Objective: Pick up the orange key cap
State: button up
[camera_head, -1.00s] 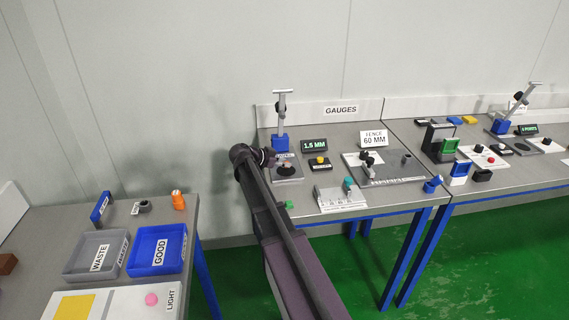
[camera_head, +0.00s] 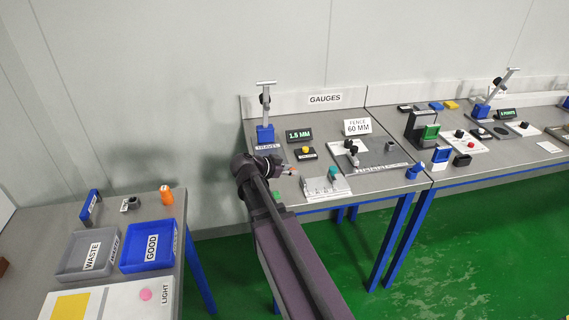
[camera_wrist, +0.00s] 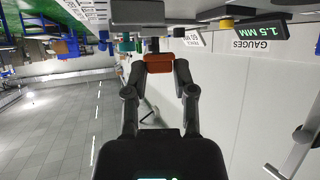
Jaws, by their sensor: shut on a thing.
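The orange key cap (camera_wrist: 158,62) is between the fingertips of my gripper (camera_wrist: 158,68) in the wrist view. The fingers are shut on it from both sides. A short grey piece shows just beyond the cap; I cannot tell whether it is joined to the cap. In the head view my gripper (camera_head: 287,170) is at the left end of the gauge table, near the TRAVEL stand (camera_head: 265,134). The cap is too small there to make out clearly.
A clear-grey fixture with a teal knob (camera_head: 326,187) stands close in front of my gripper. The 1.5 MM display (camera_head: 299,135) and a yellow button (camera_head: 306,150) are behind it. A grey WASTE bin (camera_head: 88,254) and blue GOOD bin (camera_head: 150,246) stand on the left table.

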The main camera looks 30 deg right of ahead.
jog(key=shift+s, duration=0.5)
dwell(0.3)
notch_tip(320, 180, up, 7)
jog(key=p, duration=0.7)
dwell(0.4)
